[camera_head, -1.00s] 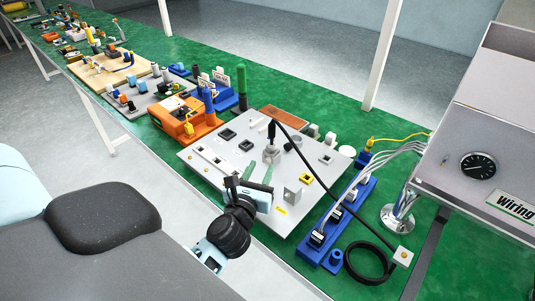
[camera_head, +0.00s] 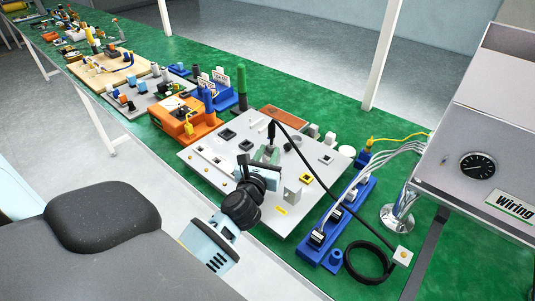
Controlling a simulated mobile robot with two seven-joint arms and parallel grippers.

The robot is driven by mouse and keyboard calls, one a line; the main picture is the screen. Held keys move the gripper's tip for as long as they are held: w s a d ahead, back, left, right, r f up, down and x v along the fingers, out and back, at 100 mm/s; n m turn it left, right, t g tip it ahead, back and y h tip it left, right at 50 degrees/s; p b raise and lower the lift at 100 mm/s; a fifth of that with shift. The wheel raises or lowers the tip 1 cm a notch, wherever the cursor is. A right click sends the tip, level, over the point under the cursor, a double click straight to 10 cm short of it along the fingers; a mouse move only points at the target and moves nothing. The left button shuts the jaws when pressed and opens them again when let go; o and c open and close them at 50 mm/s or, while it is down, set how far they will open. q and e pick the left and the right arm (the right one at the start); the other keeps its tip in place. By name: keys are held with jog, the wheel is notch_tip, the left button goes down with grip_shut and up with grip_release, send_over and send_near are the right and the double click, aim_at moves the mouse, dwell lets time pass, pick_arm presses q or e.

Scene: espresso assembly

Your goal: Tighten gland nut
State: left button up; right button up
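The gland (camera_head: 271,131) stands upright on the light grey panel, with a black top and a black cable running out of it to the right. Its lower grey part, where the nut sits, is mostly hidden by my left gripper (camera_head: 266,153). The gripper's green fingers reach the gland's base from the front. It is too small to tell whether they touch or grip the nut. My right gripper is not in view.
The light grey panel (camera_head: 228,160) carries switches, a yellow-framed button (camera_head: 306,178) and small blocks. A blue power strip (camera_head: 330,222) and coiled black cable (camera_head: 368,262) lie right of it. An orange fixture (camera_head: 183,118) stands left.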

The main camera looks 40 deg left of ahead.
pick_arm(q)
jog(key=shift+c, duration=1)
jog(key=shift+a+r+m+h, duration=0.1)
jog(key=shift+m+h, duration=0.2)
jog(key=shift+h, duration=0.1)
